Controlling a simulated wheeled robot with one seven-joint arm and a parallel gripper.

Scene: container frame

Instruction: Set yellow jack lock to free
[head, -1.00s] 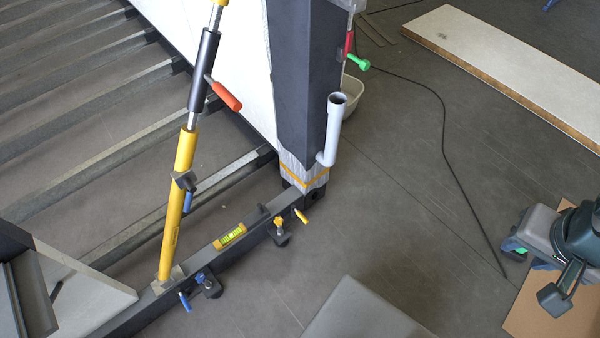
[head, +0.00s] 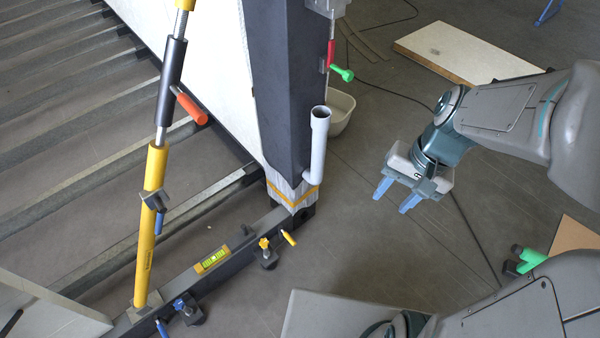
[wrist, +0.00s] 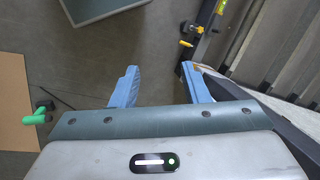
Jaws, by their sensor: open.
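A small yellow lever (head: 289,237) and a yellow knob (head: 264,243) sit on a dark clamp on the floor beam (head: 225,260), near the post's foot. Which of them the task calls the jack lock I cannot tell for sure. In the wrist view the yellow lever (wrist: 186,43) points sideways from the beam, beside the yellow knob (wrist: 199,29). My gripper (head: 392,202) is open and empty, held above the floor to the right of the lever, apart from it. Its blue fingers (wrist: 160,78) also show in the wrist view, with the lever beyond the right fingertip.
A yellow and black strut (head: 150,220) with an orange handle rises from the beam's left part. Blue levers (head: 185,304) sit near its foot. A grey pipe (head: 318,145) stands beside the dark post (head: 280,90). A grey panel (head: 310,312) lies front centre.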

